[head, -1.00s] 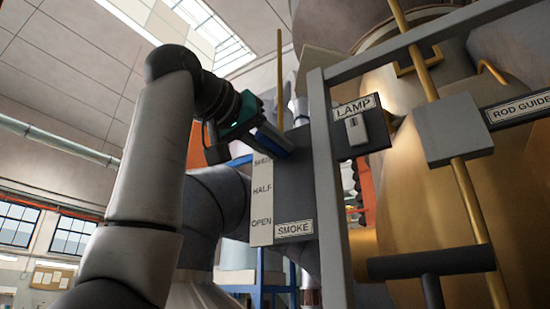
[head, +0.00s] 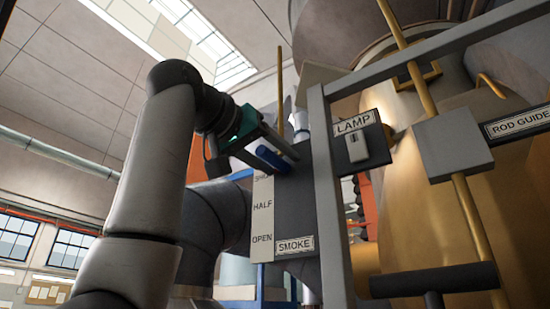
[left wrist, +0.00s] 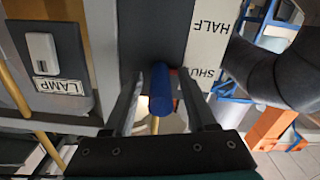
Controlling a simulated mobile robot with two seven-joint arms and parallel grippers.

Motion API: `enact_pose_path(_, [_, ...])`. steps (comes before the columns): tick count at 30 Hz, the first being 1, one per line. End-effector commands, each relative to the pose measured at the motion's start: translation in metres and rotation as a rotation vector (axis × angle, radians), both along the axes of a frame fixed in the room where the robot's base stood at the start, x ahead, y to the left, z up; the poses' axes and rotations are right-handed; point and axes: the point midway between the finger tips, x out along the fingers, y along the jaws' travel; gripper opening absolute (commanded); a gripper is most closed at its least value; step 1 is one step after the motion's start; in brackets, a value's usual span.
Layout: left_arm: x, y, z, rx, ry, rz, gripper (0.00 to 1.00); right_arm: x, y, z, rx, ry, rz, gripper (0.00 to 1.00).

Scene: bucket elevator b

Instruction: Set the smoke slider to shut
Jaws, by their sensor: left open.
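The smoke slider's blue handle (head: 272,158) sits at the top of its dark panel (head: 292,210), level with the SHUT mark. The white scale (head: 262,225) beside it reads SHUT, HALF and OPEN from top to bottom, with SHUT partly covered. A SMOKE label (head: 295,245) is at the panel's bottom. My left gripper (head: 266,147) is open at the handle. In the left wrist view the blue handle (left wrist: 161,90) stands between the two spread fingers of my left gripper (left wrist: 160,103), with gaps beside it. My right gripper is out of view.
A grey upright post (head: 330,200) stands just right of the panel. A LAMP switch (head: 357,147) and a grey block on a brass rod (head: 453,143) lie further right. A dark bar (head: 433,281) crosses the lower right.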

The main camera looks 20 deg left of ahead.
Motion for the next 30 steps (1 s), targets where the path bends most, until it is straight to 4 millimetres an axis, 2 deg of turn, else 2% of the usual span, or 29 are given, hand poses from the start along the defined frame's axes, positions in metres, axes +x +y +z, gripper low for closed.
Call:
enact_pose_path(5, [-0.020,0.008,-0.002,-0.002,-0.005,0.001,0.57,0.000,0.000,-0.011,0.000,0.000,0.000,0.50])
enact_pose_path(12, [-0.074,0.027,-0.002,-0.003,-0.008,0.001,0.57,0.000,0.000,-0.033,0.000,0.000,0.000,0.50])
enact_pose_path(18, [-0.115,0.042,-0.001,-0.003,-0.005,0.001,0.57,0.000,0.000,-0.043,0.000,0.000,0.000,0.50])
enact_pose_path(24, [-0.137,0.050,0.000,-0.002,-0.003,0.001,0.57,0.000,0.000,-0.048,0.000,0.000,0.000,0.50])
enact_pose_path(30, [-0.143,0.052,0.000,-0.002,-0.002,0.000,0.57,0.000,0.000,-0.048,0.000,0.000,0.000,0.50])
